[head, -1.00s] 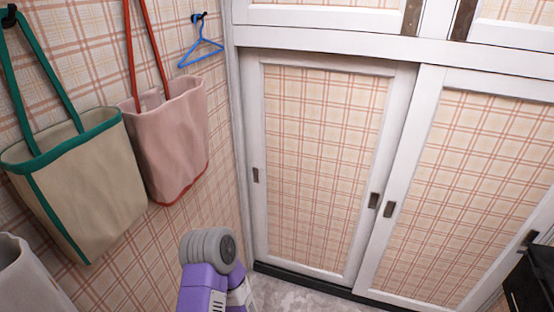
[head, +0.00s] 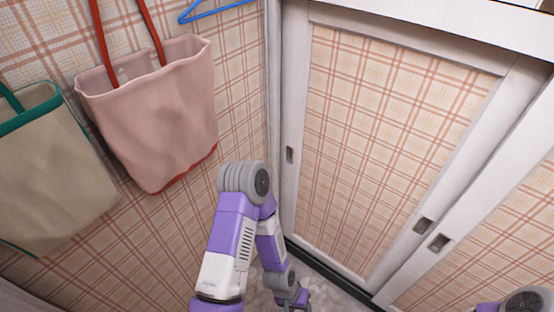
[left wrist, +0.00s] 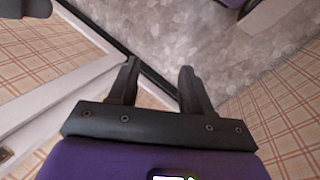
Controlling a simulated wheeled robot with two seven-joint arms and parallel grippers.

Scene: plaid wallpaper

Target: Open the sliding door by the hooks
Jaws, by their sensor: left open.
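The white-framed sliding door (head: 390,140) with a plaid panel stands closed right of centre in the head view. It has a small recessed pull (head: 290,155) on its left stile and another pull (head: 422,226) on its right stile. A second sliding door (head: 490,262) beside it has its own pull (head: 439,242). My left arm reaches down in front of the plaid wall, left of the door. In the left wrist view my left gripper (left wrist: 158,68) is open and empty above the floor, with a door frame to its left. My right gripper is out of view.
A pink bag (head: 150,115) with red straps and a beige bag (head: 50,170) with green trim hang along the left wall. A blue hanger (head: 215,10) is above. The wall hooks are out of view. Grey floor (left wrist: 190,40) lies beyond the left fingers.

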